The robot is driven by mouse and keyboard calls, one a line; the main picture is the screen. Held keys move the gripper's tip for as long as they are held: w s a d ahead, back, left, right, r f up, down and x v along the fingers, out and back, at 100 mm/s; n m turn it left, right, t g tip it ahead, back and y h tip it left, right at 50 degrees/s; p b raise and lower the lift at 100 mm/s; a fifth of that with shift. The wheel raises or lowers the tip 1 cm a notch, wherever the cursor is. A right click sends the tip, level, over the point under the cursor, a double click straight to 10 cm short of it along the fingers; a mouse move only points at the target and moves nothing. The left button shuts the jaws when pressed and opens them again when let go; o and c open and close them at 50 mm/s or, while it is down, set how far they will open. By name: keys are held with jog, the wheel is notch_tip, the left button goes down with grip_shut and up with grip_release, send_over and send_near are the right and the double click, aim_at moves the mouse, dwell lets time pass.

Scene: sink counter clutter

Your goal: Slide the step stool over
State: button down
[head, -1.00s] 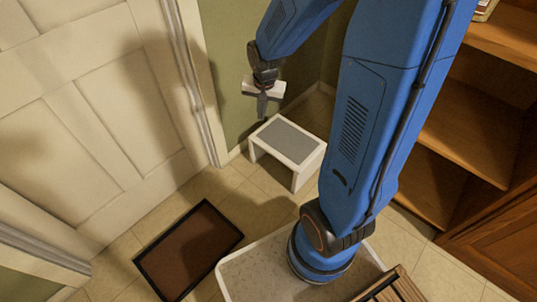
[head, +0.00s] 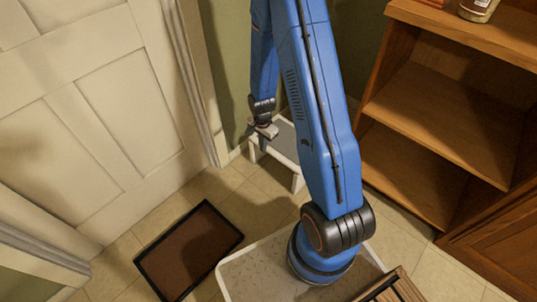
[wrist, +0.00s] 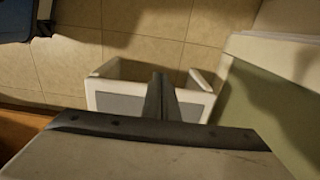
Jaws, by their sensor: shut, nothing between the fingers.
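The step stool (head: 286,145), white with a grey top pad, stands on the tiled floor by the green wall; my arm hides its right part in the head view. My gripper (head: 268,133) is at the stool's back left edge in the head view, pointing down. In the wrist view the shut fingers (wrist: 162,80) are empty and overlap the middle of the stool (wrist: 118,104), hiding part of its top. I cannot tell whether the fingers touch the stool.
A white panelled door (head: 90,110) is at the left, with a brown dark-edged mat (head: 188,250) on the floor before it. Wooden shelves (head: 440,120) stand at the right. Tiled floor (head: 215,185) between mat and stool is clear.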

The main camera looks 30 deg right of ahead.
jog(key=w+d+f, duration=0.1)
jog(key=d+f, duration=0.2)
jog(key=f, duration=0.7)
jog(key=shift+w+d, duration=0.2)
jog(key=shift+d, duration=0.15)
jog(key=shift+f, duration=0.1)
jog(key=w+d, duration=0.5)
jog(key=d, duration=1)
jog(key=w+d, duration=0.6)
jog(key=d, duration=0.9)
jog(key=w+d, duration=0.5)
jog(key=d, duration=1)
jog(key=shift+w+d, duration=0.25)
jog(key=shift+d, duration=0.1)
